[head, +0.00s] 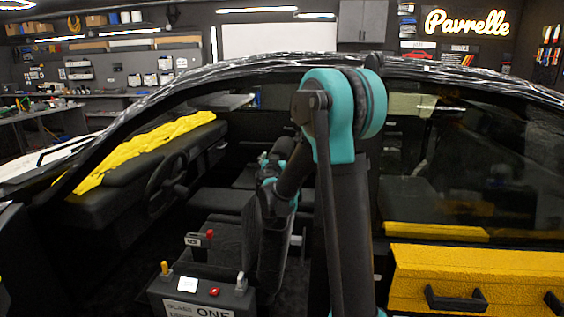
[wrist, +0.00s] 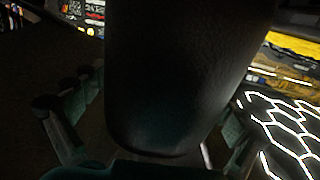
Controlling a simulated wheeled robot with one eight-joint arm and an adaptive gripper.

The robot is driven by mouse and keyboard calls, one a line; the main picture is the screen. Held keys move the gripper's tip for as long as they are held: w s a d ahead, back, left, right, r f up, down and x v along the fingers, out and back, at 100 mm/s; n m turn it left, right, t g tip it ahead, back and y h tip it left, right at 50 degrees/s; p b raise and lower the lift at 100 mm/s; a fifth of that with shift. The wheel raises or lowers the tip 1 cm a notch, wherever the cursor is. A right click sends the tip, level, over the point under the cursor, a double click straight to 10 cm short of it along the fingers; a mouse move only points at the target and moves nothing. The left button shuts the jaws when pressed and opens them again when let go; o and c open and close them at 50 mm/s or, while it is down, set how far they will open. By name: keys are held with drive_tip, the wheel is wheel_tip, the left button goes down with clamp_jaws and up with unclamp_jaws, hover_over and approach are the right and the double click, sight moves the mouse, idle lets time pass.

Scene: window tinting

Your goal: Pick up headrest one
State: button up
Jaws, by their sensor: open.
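In the wrist view a large dark rounded pad (wrist: 185,75), which looks like a headrest, fills the middle. I cannot read a mark on it that says it is headrest one. My gripper (wrist: 145,108) is open, with a teal-and-black finger on each side of the pad. Whether the fingers touch it is too dark to tell. In the head view my gripper (head: 272,168) is small and partly behind my arm, inside the car. I cannot make out the headrest clearly there.
A steering wheel (head: 167,187) and yellow-topped dashboard (head: 140,150) lie left. A dark box labelled ONE (head: 175,290) stands in front, with a yellow drawer unit (head: 480,270) at right.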

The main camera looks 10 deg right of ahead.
drive_tip(key=c, duration=1.7)
drive_tip(key=shift+r, duration=0.35)
drive_tip(key=shift+c, duration=0.9)
wheel_tip(320, 180, up, 19)
drive_tip(key=shift+r, duration=0.15)
drive_tip(key=shift+c, duration=0.2)
